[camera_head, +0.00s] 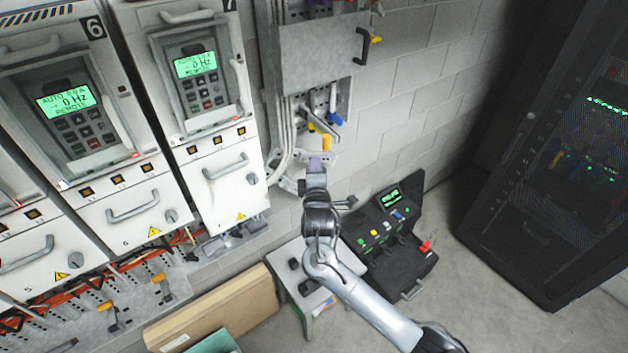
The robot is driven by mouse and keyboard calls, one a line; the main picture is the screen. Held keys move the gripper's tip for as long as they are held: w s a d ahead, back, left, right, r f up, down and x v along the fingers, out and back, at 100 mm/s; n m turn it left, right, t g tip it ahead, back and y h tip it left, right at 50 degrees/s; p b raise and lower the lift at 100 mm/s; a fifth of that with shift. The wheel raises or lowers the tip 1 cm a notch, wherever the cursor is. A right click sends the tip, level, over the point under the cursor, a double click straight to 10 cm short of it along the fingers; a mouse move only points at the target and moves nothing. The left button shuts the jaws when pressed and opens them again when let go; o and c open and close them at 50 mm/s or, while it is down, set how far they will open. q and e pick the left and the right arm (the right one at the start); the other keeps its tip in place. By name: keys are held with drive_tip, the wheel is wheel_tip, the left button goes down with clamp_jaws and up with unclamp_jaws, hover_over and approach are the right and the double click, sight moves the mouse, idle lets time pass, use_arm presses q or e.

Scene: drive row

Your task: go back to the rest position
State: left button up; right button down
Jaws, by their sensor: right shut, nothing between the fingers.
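My right arm (362,297) comes in from the lower right and reaches up to the middle of the view. My right gripper (316,172) is at its far end, shut, with nothing held. It shows just below the open wall box, near a small purple piece; I cannot tell if it touches anything. My left gripper is not in view.
Drive cabinets numbered 6 (120,180) and 7 (222,187) stand at the left. A grey wall box (318,58) hangs above the gripper. An open black case (398,252), a small table (292,256) and a cardboard box (215,308) stand below. A dark rack (530,220) is at right.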

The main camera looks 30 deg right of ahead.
drive_tip(key=s+a+f+n+g+y+p, duration=0.1)
drive_tip(key=s+a+f+g+y+p, duration=0.2)
drive_tip(key=s+f, duration=1.6)
drive_tip(key=s+a+r+m+g+y, duration=0.1)
drive_tip(key=s+a+m+g+y, duration=0.2)
drive_tip(key=s, duration=0.8)
drive_tip(key=s+a+r+m+g+y, duration=0.2)
drive_tip(key=s+m+g, duration=0.4)
drive_tip(key=s, duration=0.5)
drive_tip(key=a+m+y, duration=0.1)
drive_tip(key=a+m, duration=0.1)
drive_tip(key=shift+a, duration=0.4)
drive_tip(key=shift+s+r, duration=0.1)
